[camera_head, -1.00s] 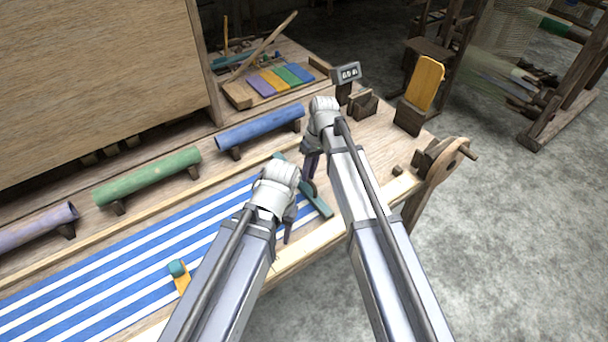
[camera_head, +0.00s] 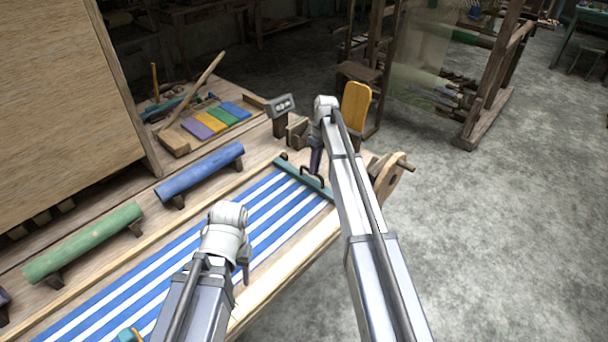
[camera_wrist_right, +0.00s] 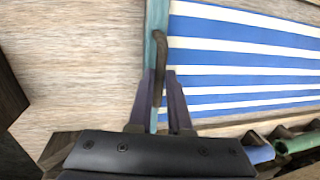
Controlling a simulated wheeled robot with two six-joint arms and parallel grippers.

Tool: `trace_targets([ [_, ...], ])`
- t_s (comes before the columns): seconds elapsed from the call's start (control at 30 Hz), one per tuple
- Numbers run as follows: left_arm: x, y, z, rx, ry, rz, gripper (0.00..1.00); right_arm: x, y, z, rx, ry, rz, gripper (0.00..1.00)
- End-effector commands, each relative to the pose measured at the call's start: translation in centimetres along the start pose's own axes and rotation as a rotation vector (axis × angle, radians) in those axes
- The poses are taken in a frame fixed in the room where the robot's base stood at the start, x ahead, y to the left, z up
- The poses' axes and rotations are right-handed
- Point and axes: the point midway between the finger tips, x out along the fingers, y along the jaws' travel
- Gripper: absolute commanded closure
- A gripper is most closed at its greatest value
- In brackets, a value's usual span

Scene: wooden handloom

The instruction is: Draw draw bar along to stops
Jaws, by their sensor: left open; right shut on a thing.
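The teal draw bar (camera_head: 294,172) lies across the right end of the blue and white striped cloth (camera_head: 215,235). It has dark handles. My right gripper (camera_head: 317,172) is at the bar, shut on a dark handle; in the right wrist view the gripper's fingers (camera_wrist_right: 161,105) stand either side of the handle (camera_wrist_right: 159,62) on the bar (camera_wrist_right: 152,40). My left gripper (camera_head: 245,270) is open and empty over the cloth's near edge, left of the bar and apart from it. Its fingertips are small and partly hidden.
Blue (camera_head: 200,172) and green (camera_head: 85,243) rollers lie behind the cloth. A small counter (camera_head: 281,106) and wooden blocks (camera_head: 297,130) stand beyond the bar. A wooden wheel with a crank (camera_head: 389,178) is at the table's right end. A yellow board (camera_head: 356,104) stands behind.

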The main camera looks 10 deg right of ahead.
Motion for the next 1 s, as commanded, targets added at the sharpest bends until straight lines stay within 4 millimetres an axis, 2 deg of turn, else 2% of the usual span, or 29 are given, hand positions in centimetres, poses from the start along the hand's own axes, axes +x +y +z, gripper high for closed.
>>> trace_targets([
  [0.13, 0.0, 0.0, 0.0, 0.0, 0.0, 0.0, 0.5, -0.19, 0.99, -0.06, 0.0, 0.0, 0.001, 1.0],
  [0.53, -0.03, 0.0, 0.0, 0.0, 0.0, 0.0, 0.5, -0.3, 1.48, -0.05, 0.002, 0.002, 0.006, 1.0],
  [0.57, -0.03, 0.0, 0.0, 0.0, 0.0, 0.0, 0.5, -0.3, 1.5, -0.05, 0.002, 0.002, 0.006, 0.82],
  [0.8, -0.02, 0.0, 0.0, 0.0, 0.0, 0.0, 0.5, -0.28, 1.36, -0.05, 0.002, 0.002, 0.004, 0.55],
  [1.0, -0.01, 0.0, 0.0, 0.0, 0.0, 0.0, 0.5, -0.24, 1.22, -0.03, 0.001, 0.001, 0.002, 0.53],
])
